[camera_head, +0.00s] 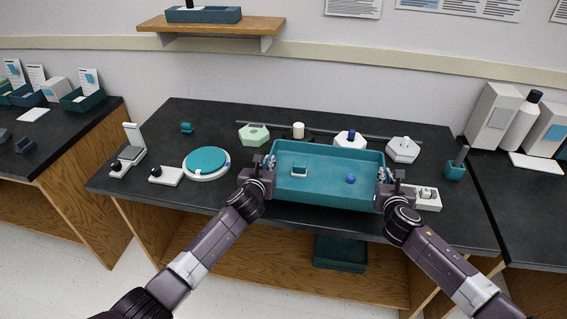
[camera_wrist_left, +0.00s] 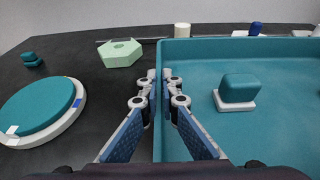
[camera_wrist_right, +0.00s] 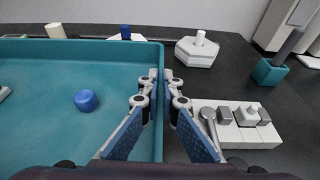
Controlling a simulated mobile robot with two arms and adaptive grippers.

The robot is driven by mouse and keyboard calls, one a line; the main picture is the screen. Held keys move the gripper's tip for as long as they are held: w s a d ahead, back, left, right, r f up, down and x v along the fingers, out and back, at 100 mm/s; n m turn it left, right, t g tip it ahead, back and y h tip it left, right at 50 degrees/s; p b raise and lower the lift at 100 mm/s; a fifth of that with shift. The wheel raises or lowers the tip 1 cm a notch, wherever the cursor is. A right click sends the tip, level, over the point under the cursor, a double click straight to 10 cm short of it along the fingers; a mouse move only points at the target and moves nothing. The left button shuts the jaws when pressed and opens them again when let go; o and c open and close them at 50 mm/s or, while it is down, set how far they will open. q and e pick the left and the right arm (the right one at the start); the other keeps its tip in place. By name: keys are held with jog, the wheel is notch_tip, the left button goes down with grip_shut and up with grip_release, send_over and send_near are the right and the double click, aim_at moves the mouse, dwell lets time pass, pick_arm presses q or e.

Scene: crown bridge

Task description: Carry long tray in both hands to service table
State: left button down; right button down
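The long teal tray (camera_head: 320,192) is on or just above the black worktop at its front edge; I cannot tell if it touches. Inside it are a small teal block on a white base (camera_head: 299,171) and a blue ball-like piece (camera_head: 351,179). My left gripper (camera_head: 268,164) is shut on the tray's left wall, one finger on each side, as the left wrist view (camera_wrist_left: 162,98) shows. My right gripper (camera_head: 384,176) is shut on the right wall in the same way, seen in the right wrist view (camera_wrist_right: 161,98).
A round teal-topped disc (camera_head: 207,162) and a white device (camera_head: 165,176) stand left of the tray. Hexagonal pieces, green (camera_head: 254,134) and white (camera_head: 403,149), stand behind it. A white block holder (camera_head: 426,198) and teal cup (camera_head: 456,170) are at right. A teal bin (camera_head: 340,252) sits below.

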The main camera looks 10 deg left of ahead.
pick_arm(q)
jog(key=shift+a+r, duration=0.1)
jog(key=shift+r, duration=0.25)
pick_arm(e)
jog(key=shift+d+r, duration=0.25)
pick_arm(q)
jog(key=shift+w+f, duration=0.1)
jog(key=shift+f, duration=0.05)
pick_arm(e)
jog(key=shift+f, duration=0.1)
